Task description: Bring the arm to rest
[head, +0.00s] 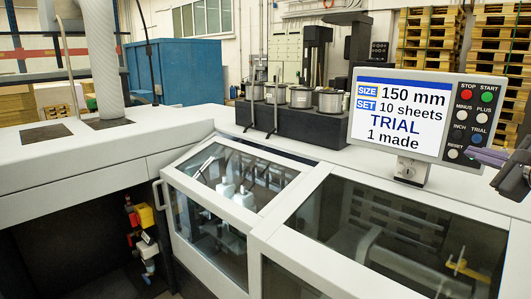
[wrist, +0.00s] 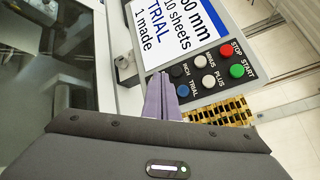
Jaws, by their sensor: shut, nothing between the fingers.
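My gripper (head: 472,152) shows at the right edge in the head view, its purple fingers shut and empty. The fingertips are close to the lower right of the control panel (head: 410,110), beside the white RESET button (head: 453,154) and below the blue TRIAL button (head: 476,138). I cannot tell whether they touch the panel. In the wrist view my gripper (wrist: 160,80) points up toward the panel, with the TRIAL button (wrist: 183,90) just right of the fingers. RESET is hidden there. The screen reads 150 mm, 10 sheets, TRIAL, 1 made.
The stitching machine's white top (head: 290,160) and glass covers (head: 400,225) lie below and left of the panel. Dark holders with wire spools (head: 300,97) stand behind. Stacked pallets (head: 430,40) and a blue container (head: 175,72) are farther back.

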